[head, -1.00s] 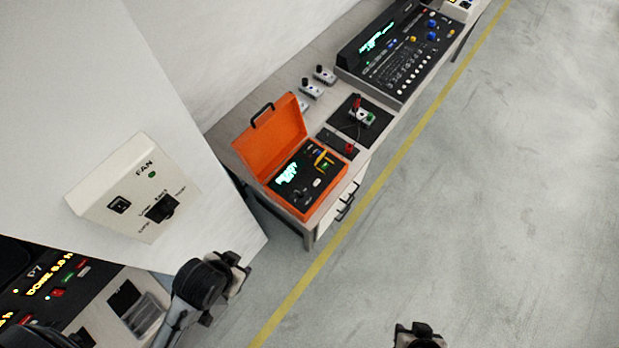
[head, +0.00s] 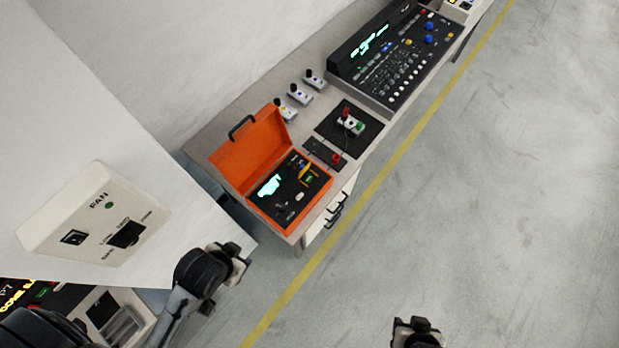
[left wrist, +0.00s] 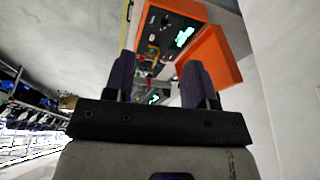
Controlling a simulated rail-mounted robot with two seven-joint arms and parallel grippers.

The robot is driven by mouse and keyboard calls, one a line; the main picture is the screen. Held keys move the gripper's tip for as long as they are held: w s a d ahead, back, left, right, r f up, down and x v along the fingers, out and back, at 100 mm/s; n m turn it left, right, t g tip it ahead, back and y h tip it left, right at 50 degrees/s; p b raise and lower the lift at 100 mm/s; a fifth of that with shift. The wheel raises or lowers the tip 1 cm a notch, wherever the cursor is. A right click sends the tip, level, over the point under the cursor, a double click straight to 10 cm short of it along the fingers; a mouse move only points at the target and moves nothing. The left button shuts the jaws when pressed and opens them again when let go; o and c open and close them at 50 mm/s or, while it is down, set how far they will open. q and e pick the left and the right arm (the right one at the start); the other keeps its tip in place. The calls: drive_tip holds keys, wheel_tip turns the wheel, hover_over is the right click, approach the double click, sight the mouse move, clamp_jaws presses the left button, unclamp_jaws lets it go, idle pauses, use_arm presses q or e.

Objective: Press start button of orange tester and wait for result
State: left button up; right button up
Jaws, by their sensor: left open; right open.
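The orange tester (head: 247,157) is an open case on the near end of the bench, with its lid raised. Its black panel has a lit pale-green display (head: 270,186), too blurred to read, a small green button (head: 309,179), a yellow part and a white button. My left gripper (head: 240,262) is open and empty, in front of the bench end and apart from the tester. In the left wrist view its two fingers (left wrist: 160,78) stand apart, with the tester (left wrist: 213,60) beyond them. My right gripper (head: 418,326) is open over the floor at the bottom, partly cut off.
A white wall box marked FAN (head: 90,215) juts out at left near my left arm. The bench also holds a black mat (head: 365,120) with a small device, several small switch boxes (head: 300,95) and a black console (head: 400,60). The floor at right is clear.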

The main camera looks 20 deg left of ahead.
use_arm(q)
drive_tip(key=shift+w+r, duration=0.1)
drive_tip(key=shift+w, duration=0.1)
use_arm(e)
drive_tip(key=shift+w, duration=0.2)
use_arm(q)
drive_tip(key=shift+d, duration=0.1)
clamp_jaws()
use_arm(e)
drive_tip(key=shift+d+r, duration=0.1)
drive_tip(key=shift+d, duration=0.05)
idle(0.6)
idle(0.4)
drive_tip(key=c, duration=0.4)
clamp_jaws()
